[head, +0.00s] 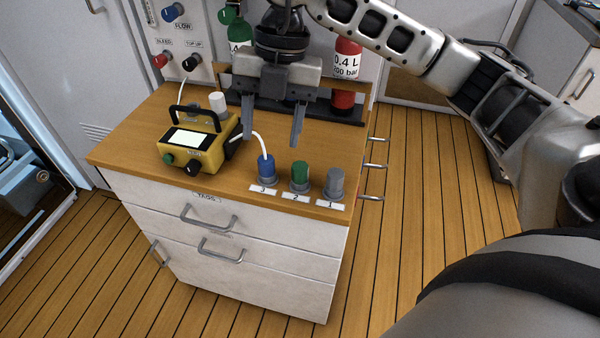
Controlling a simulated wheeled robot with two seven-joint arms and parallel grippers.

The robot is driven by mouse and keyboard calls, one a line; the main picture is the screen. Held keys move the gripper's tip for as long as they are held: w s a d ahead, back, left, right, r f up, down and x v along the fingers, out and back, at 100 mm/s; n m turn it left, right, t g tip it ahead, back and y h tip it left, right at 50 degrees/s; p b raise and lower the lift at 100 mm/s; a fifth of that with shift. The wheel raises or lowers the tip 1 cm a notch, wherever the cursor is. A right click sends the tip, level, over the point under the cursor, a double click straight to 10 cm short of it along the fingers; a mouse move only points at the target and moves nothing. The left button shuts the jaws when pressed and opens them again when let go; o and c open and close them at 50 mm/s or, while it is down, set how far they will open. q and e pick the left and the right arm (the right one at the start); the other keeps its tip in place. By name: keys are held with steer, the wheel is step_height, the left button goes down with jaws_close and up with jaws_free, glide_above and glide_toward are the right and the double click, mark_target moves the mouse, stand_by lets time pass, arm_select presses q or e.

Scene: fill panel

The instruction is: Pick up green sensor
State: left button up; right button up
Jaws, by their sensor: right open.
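The green sensor (300,176) is a short cylinder with a green top and grey base. It stands upright on the wooden cabinet top near the front edge, behind the label 2. A blue sensor (266,168) with a white cable stands to its left behind label 3. A grey sensor (333,183) stands to its right behind label 1. My right gripper (271,140) points down above the cabinet top, with its fingers spread wide and nothing between them. Its fingertips appear above and behind the sensors, apart from the green one. My left gripper is out of view.
A yellow device (190,145) with a screen and handle stands on the left of the cabinet top (130,146). A white cylinder (218,102) is behind it. A dark rack (345,112) holds a green bottle (238,35) and a red bottle (347,60) at the back.

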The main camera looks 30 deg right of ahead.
steer(key=w+d+r+m+h, duration=0.1)
steer(key=d+r+m+h, duration=0.1)
steer(key=d, duration=0.3)
steer(key=b, duration=0.2)
glide_above(300, 166)
steer(key=shift+t+h, duration=0.3)
steer(key=shift+t, duration=0.1)
step_height(300, 166, down, 10)
steer(key=shift+r, duration=0.2)
steer(key=shift+f, duration=2.85)
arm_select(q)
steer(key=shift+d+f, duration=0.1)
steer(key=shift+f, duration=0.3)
arm_select(e)
steer(key=c, duration=1)
